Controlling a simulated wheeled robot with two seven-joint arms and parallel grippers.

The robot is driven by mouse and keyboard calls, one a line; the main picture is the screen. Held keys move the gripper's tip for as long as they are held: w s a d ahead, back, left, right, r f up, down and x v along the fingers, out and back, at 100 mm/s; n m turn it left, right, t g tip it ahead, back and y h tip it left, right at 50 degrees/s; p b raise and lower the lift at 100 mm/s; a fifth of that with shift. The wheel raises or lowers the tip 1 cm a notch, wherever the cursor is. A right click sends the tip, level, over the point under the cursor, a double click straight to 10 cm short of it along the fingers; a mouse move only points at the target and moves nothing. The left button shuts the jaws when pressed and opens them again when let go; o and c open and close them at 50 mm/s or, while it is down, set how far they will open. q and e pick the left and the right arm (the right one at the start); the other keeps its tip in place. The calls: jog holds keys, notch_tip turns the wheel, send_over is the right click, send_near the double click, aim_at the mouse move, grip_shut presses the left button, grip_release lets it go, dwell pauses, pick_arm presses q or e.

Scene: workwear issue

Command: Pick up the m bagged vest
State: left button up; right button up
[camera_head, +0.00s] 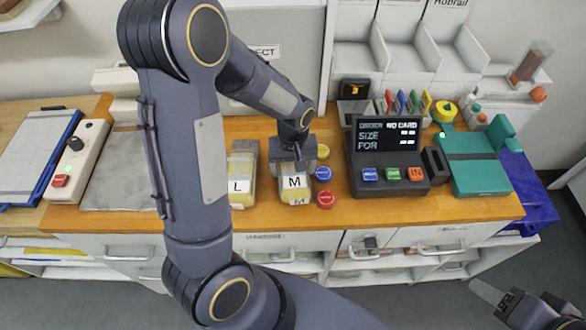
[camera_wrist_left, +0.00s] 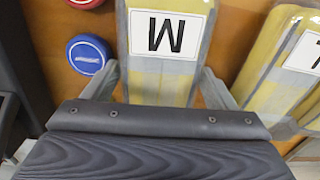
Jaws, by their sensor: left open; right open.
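The M bagged vest (camera_head: 295,184) is a yellow and grey packet with a white M label, lying on the wooden counter (camera_head: 262,215). It also shows in the left wrist view (camera_wrist_left: 165,75). My left gripper (camera_head: 294,162) is over its far end. In the left wrist view my left gripper (camera_wrist_left: 160,85) is open, with one finger on each side of the packet; whether they touch it I cannot tell. The L bagged vest (camera_head: 241,186) lies just left of it. My right gripper (camera_head: 522,302) is at the lower right, off the counter, open and away from the vests.
A blue button (camera_head: 323,174) and a red button (camera_head: 326,197) sit close to the right of the M vest. A black order terminal (camera_head: 388,155) stands further right, beside a teal device (camera_head: 478,165). A grey mat (camera_head: 125,181) lies left.

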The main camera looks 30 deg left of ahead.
pick_arm(q)
jog(key=shift+f, duration=0.25)
jog(key=c, duration=0.7)
jog(key=shift+r, duration=0.15)
